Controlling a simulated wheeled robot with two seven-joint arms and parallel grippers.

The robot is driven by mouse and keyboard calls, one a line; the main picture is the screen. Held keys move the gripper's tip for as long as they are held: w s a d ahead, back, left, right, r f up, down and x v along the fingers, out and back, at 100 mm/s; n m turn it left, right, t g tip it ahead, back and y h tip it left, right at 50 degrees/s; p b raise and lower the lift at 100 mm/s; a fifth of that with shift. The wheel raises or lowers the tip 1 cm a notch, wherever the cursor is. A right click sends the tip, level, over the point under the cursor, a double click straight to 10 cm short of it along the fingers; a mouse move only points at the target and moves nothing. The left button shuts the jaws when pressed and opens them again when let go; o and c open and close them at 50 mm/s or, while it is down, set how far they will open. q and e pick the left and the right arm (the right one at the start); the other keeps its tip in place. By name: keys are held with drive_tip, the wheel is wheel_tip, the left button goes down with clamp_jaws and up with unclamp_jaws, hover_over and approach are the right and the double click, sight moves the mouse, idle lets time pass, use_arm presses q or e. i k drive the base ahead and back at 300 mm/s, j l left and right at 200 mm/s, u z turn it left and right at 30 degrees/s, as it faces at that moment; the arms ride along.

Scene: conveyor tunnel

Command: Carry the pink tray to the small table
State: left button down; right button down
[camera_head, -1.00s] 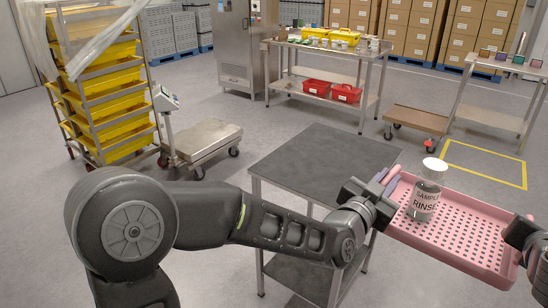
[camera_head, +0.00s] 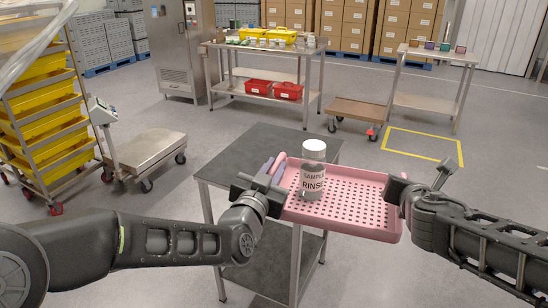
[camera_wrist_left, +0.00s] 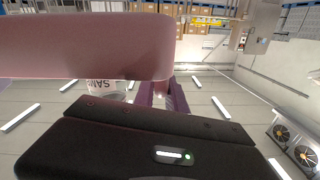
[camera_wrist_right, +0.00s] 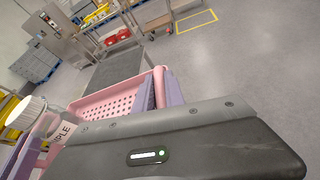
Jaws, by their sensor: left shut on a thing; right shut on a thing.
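The pink tray (camera_head: 345,187) with a perforated floor is held between my two grippers, roughly level. A clear bottle with a white cap, labelled SAMPLE RINSE (camera_head: 312,172), stands upright in its left part. My left gripper (camera_head: 268,180) is shut on the tray's left end. My right gripper (camera_head: 402,190) is shut on its right end. The small table (camera_head: 235,167), with a dark grey top and a lower shelf, stands beyond and left of the tray; the tray's left part overlaps its right side in the head view. The right wrist view also shows the tray (camera_wrist_right: 110,101).
A steel bench (camera_head: 265,50) with yellow and red bins stands behind. A wheeled dolly (camera_head: 357,113) is beyond the tray, and a platform scale (camera_head: 147,150) and a rack of yellow trays (camera_head: 45,120) are at left. Yellow floor marking (camera_head: 425,131) outlines clear floor at right.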

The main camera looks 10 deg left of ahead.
sight(276, 155)
drive_tip(key=i+j, duration=0.4)
drive_tip(key=i, duration=0.15)
drive_tip(key=i+j, duration=0.4)
drive_tip(key=i, duration=0.2)
drive_tip(key=i+j, duration=0.4)
drive_tip(key=i, duration=0.15)
